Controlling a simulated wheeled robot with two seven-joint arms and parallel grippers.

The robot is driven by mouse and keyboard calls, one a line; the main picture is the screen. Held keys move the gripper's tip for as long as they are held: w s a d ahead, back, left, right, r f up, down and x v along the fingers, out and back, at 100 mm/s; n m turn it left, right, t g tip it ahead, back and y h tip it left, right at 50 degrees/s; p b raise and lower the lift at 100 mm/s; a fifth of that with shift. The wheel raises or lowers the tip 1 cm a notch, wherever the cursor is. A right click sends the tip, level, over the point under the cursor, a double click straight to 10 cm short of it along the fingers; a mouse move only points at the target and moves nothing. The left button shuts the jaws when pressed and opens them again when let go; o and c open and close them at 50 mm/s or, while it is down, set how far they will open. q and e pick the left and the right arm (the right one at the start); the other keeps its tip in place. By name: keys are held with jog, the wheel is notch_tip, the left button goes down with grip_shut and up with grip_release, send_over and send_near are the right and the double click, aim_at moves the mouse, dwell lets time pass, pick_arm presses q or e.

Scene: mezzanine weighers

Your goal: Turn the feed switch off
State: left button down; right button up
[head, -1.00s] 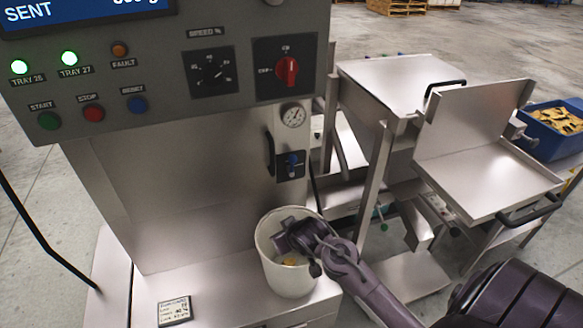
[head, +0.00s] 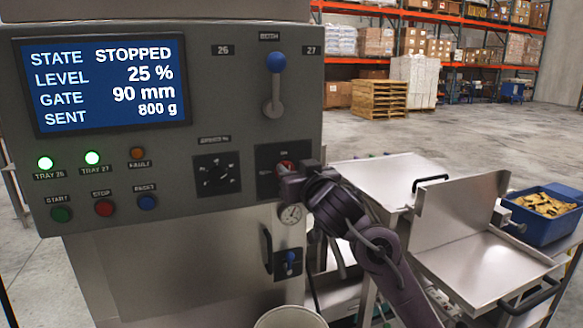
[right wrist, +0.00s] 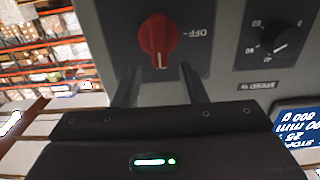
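The feed switch is a red knob (head: 285,166) on a dark plate on the grey control panel (head: 225,120), mostly hidden behind my right gripper in the head view. In the right wrist view, which is upside down, the red knob (right wrist: 157,40) shows clearly. Its white mark points down the picture, away from the OFF label beside it. My right gripper (head: 296,183) is at the plate. Its two fingers (right wrist: 158,82) are apart with nothing between them, and the knob lies just beyond the tips. My left gripper is not in view.
The speed dial (head: 217,173) sits left of the switch, and a blue-tipped lever (head: 275,85) stands above. The display (head: 105,84) reads STOPPED. A white bucket (head: 290,319) shows at the bottom edge.

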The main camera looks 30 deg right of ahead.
jog(key=shift+x, duration=1.1)
jog(key=shift+c, duration=0.2)
grip_shut()
